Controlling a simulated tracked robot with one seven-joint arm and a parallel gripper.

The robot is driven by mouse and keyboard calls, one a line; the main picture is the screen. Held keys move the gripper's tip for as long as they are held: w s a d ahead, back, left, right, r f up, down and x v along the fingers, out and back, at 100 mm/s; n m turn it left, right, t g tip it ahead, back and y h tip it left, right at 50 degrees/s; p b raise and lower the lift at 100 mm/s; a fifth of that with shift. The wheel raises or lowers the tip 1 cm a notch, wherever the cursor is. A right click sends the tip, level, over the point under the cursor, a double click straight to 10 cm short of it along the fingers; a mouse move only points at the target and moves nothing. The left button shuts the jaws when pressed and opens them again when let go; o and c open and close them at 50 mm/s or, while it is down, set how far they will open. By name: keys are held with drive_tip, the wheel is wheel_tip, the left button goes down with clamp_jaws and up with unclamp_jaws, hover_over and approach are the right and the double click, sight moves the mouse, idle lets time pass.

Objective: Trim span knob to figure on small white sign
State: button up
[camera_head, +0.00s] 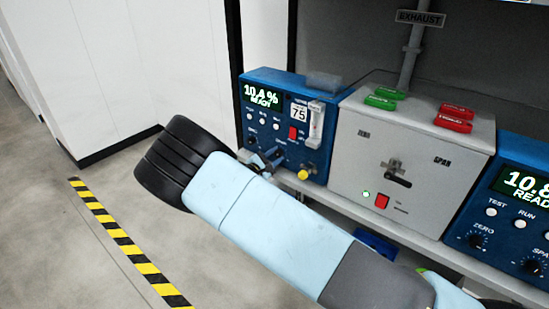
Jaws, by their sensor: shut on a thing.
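The left blue analyser (320,172) stands on the bench, its display (262,96) reading 10.4 % READY. A small white sign (299,113) on its front shows 75. My gripper (272,156) is at the lower part of this panel, shut on the span knob, which its fingers mostly hide. A dark zero knob (252,141) sits to the left. The knob's pointer and scale are too small and covered to read.
A grey box (420,150) with a black lever, and green and red tags on top, stands to the right. Another blue analyser (510,205) is at the right edge, partly cut off. A yellow knob (303,175) is close to my gripper's right. Open floor lies left.

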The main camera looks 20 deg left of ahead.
drive_tip(key=shift+m, duration=1)
drive_tip(key=shift+f, duration=0.1)
drive_tip(key=o, duration=1)
drive_tip(key=shift+o, duration=0.2)
drive_tip(key=shift+s, duration=0.1)
drive_tip(key=v, duration=1.3)
drive_tip(key=shift+s+a, duration=0.2)
drive_tip(key=shift+s, duration=0.1)
